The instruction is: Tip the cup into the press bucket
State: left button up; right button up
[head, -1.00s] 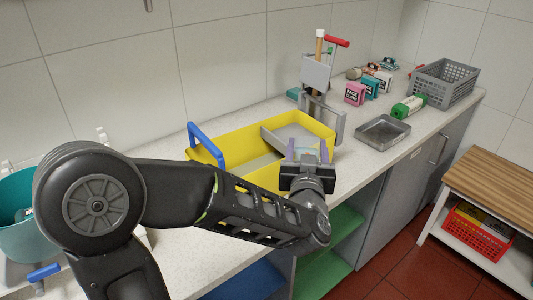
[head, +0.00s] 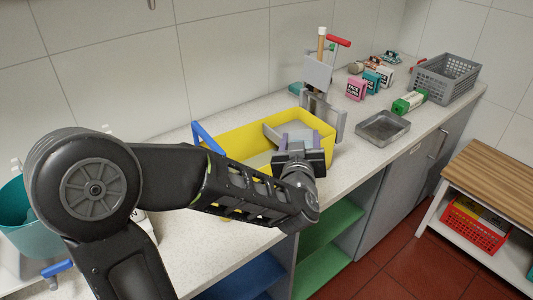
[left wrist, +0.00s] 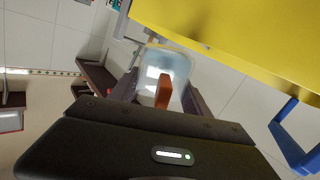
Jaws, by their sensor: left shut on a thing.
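The yellow press bucket (head: 235,138) stands on the counter, with a blue handle (head: 207,136) at its left end and a grey press plate inside. Its yellow wall (left wrist: 240,35) and blue handle fill the upper right and right of the left wrist view. My left gripper (head: 298,146) is over the bucket's near right part. It is shut on the cup (left wrist: 172,62), a pale, see-through vessel with a brown handle (left wrist: 164,92) between the fingers. In the head view the cup is mostly hidden by the gripper, and its contents cannot be seen. My right gripper is not in view.
A grey metal tray (head: 382,128) sits right of the bucket. Behind are small boxes (head: 357,88), a green and white packet (head: 409,102) and a grey basket (head: 446,78). A press stand (head: 318,75) rises behind the bucket. A teal tub (head: 22,220) is at far left.

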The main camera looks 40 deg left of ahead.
aim_at(289, 138)
pick_arm(q)
jog(key=shift+a+r+n+g+h+p, duration=0.25)
jog(key=shift+a+r+n+p, duration=0.2)
jog(key=shift+a+p, duration=0.25)
jog(key=shift+a+r+n+g+h+p, duration=0.15)
jog(key=shift+a+r+n+h+p, duration=0.15)
jog(key=shift+a+n+p, duration=0.35)
jog(key=shift+f, duration=0.15)
jog(key=shift+w, duration=0.1)
jog(key=shift+a+p, duration=0.2)
jog(key=shift+p, duration=0.2)
jog(key=shift+a+f+n+g+h, duration=0.2)
jog(key=shift+a+n+h, duration=0.1)
jog(key=shift+a, duration=0.15)
jog(key=shift+a+f+n+g+h, duration=0.1)
jog(key=shift+a+f+n+h, duration=0.05)
jog(key=shift+a+n, duration=0.2)
jog(key=shift+a+r+n+h+p, duration=0.3)
jog(key=shift+a+n+h, duration=0.2)
jog(key=shift+a+n, duration=0.05)
jog(key=shift+a+f+n+g+h+b, duration=0.2)
jog(key=shift+f+n+g+h+b, duration=0.25)
jog(key=shift+b, duration=0.4)
jog(key=shift+a+r+n+h+b, duration=0.35)
jog(key=shift+a+n+h+b, duration=0.25)
jog(key=shift+n+h+b, duration=0.65)
dwell(1.7)
jog(key=shift+a+b, duration=0.55)
jog(key=shift+b, duration=0.1)
